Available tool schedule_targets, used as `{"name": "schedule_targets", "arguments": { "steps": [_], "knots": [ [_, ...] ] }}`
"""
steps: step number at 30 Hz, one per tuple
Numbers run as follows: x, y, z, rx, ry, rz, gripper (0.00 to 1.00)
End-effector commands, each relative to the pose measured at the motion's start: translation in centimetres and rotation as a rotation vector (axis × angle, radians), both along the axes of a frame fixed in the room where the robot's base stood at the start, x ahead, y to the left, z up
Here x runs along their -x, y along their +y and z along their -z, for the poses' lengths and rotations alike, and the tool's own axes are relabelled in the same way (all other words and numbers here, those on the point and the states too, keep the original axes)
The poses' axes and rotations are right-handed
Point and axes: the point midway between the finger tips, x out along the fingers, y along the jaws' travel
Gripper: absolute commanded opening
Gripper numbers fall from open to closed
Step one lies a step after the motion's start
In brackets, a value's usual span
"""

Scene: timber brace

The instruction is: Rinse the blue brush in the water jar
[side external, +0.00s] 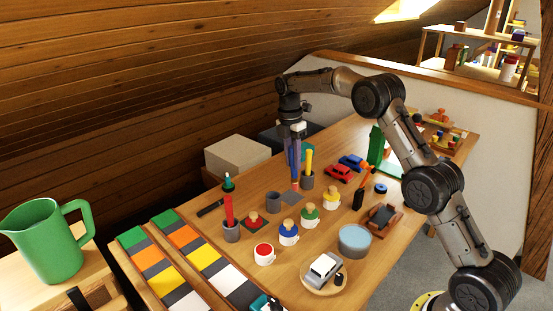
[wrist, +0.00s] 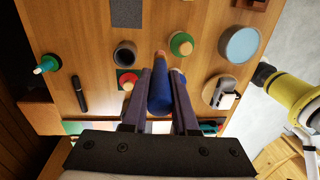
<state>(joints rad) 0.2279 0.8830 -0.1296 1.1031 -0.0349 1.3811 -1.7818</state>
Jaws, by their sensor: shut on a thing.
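My gripper (side external: 293,163) is shut on the blue brush (wrist: 160,92) and holds it upright, with its reddish tip (side external: 295,185) pointing down. The tip is above or near a grey square pad (side external: 293,199); I cannot tell if it touches. In the wrist view, the brush lies between the two fingers of my gripper (wrist: 160,78). The water jar (side external: 354,243), a wide round grey jar with light blue water, stands to the right and nearer the camera. It also shows at upper right in the wrist view (wrist: 240,43). The brush is apart from it.
An empty grey cup (side external: 273,203) and cups with a yellow brush (side external: 308,160) and red brush (side external: 229,210) are close.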

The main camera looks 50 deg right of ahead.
Motion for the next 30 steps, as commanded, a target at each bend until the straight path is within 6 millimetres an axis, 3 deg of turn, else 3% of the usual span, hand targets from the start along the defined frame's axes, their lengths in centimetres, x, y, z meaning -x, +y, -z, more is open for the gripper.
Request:
{"name": "schedule_targets", "arguments": {
  "steps": [1,9,15,21,30],
  "knots": [
    [2.0,-0.5,-0.2,0.001,0.026,0.004,0.00],
    [12.0,-1.8,0.2,-0.002,0.158,0.002,0.00],
    [17.5,-1.8,0.5,-0.010,0.223,-0.002,0.00],
    [19.6,-1.7,0.8,-0.014,0.248,-0.007,0.00],
    [19.7,-1.7,3.0,-0.015,0.252,-0.007,0.00]
  ]
}}
